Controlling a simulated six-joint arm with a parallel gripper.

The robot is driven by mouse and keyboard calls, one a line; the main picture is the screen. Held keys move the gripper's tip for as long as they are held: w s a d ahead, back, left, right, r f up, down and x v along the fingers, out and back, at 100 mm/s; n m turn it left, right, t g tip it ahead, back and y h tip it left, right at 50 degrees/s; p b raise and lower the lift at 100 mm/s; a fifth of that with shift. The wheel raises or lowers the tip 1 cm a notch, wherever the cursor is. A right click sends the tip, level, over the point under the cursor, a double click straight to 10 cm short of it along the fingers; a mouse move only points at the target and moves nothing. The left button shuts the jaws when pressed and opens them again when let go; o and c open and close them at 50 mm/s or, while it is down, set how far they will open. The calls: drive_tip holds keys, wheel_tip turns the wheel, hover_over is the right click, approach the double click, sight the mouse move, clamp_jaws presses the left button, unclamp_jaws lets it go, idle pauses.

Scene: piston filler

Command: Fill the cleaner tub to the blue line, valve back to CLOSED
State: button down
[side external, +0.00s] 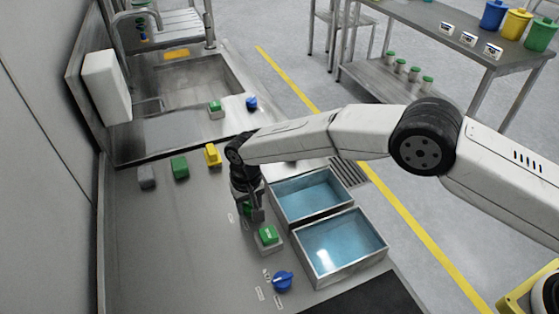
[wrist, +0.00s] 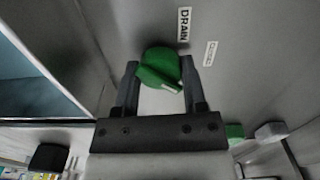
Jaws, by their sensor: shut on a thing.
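My gripper (side external: 254,212) points down at the steel counter beside the rear basin. In the wrist view its two fingers (wrist: 160,85) are shut on a green valve knob (wrist: 158,70), one finger on each side. The knob has a pale pointer mark. A DRAIN label (wrist: 184,24) and a second small label (wrist: 210,53), too blurred to read surely, are on the counter by the knob. Two steel basins hold bluish liquid, a rear one (side external: 345,209) and a front one (side external: 383,246). I cannot tell which vessel is the cleaner tub, and no blue line is discernible.
A green-topped box (side external: 268,236) and a blue knob (side external: 283,282) with labels stand in front of my gripper. Grey, green (side external: 180,168) and yellow (side external: 213,155) blocks stand behind left. A sink (side external: 190,85) lies farther back; coloured buckets stand on a far table. The counter's left side is clear.

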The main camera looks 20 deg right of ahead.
sight(250, 205)
drive_tip(key=shift+m, duration=0.4)
drive_tip(key=shift+c, duration=0.7)
unclamp_jaws()
drive_tip(key=shift+r, duration=0.15)
drive_tip(key=shift+r, duration=3.75)
